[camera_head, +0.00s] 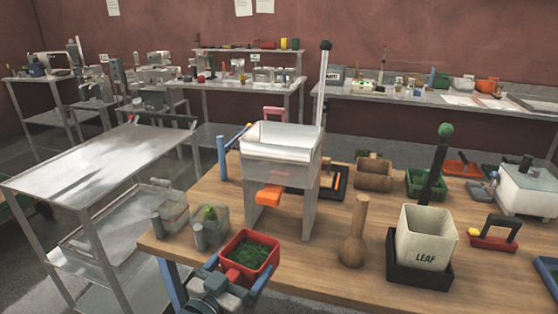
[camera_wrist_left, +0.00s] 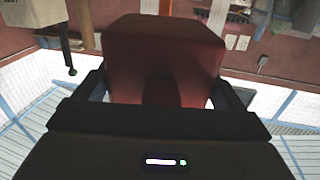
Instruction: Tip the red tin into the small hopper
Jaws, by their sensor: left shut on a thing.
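The red tin (camera_head: 272,265) is square and open-topped, with green leafy stuff inside, at the front left edge of the wooden table. My left gripper (camera_head: 236,272) is shut on it, with blue fingers on either side; the tin looks about upright. In the left wrist view the tin (camera_wrist_left: 165,55) fills the space between the fingers. A cream bin marked LEAF (camera_head: 425,240) sits in a black base at right, beside a green-knobbed lever. A larger pale hopper (camera_head: 280,152) stands on a grey frame behind the tin. I cannot tell which is the small hopper. My right gripper is out of view.
A wooden bottle-shaped thing (camera_head: 354,235) stands between the tin and the LEAF bin. Grey containers (camera_head: 209,219) stand left of the tin. The tall lever (camera_head: 324,85) rises beside the larger hopper. A metal cart (camera_head: 95,165) stands to the left.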

